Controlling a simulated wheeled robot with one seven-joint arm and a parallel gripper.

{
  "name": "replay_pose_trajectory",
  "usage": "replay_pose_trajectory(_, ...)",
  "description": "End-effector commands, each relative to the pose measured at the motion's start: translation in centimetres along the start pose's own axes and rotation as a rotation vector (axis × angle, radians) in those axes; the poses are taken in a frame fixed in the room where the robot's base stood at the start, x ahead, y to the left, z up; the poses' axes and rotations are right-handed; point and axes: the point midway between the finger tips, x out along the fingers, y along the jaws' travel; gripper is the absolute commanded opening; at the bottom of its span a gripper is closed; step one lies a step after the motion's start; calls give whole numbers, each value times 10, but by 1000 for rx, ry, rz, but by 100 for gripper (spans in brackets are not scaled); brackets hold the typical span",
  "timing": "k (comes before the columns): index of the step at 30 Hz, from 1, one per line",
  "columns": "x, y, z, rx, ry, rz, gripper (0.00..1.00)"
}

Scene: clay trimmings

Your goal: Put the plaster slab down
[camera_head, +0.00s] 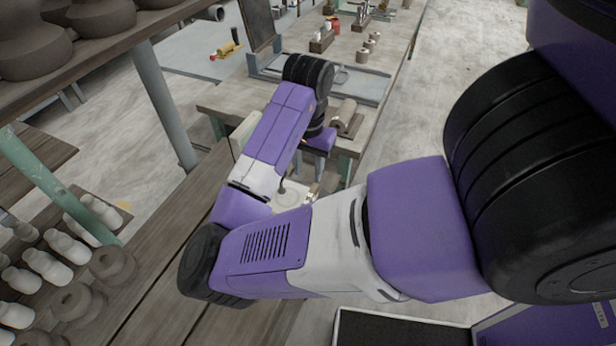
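My purple and white arm reaches across the middle of the view and bends down over the wooden workbench (222,98). My gripper (316,150) is at the arm's far end, by the bench's near edge. Another pale piece (243,132) shows left of the forearm. I cannot tell which of these is the plaster slab, or whether the gripper touches either.
A roll on a small board (345,115) lies right of my gripper. Shelves at left carry dark pots (30,45) and pale vases (48,266). The floor (440,70) at right is clear.

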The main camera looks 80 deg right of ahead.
Motion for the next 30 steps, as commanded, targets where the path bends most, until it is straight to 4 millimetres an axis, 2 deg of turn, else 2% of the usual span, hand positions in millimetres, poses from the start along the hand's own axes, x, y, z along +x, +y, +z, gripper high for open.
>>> replay_pose_trajectory(4,-8,2,-4,-2,15,4,38)
replay_pose_trajectory(7,-11,10,-24,-24,100,29,38)
replay_pose_trajectory(10,-19,21,-61,-77,274,72,38)
replay_pose_trajectory(13,-38,27,-104,-170,499,117,38)
replay_pose_trajectory(15,-56,24,-129,-248,655,141,38)
replay_pose_trajectory(19,-88,7,-155,-417,914,162,38)
replay_pose_trajectory(22,-108,-15,-158,-565,1088,155,38)
replay_pose_trajectory(25,-119,-39,-146,-727,1234,126,38)
replay_pose_trajectory(29,-119,-69,-112,-949,1379,52,38)
replay_pose_trajectory(30,-116,-77,-97,-1017,1411,20,38)
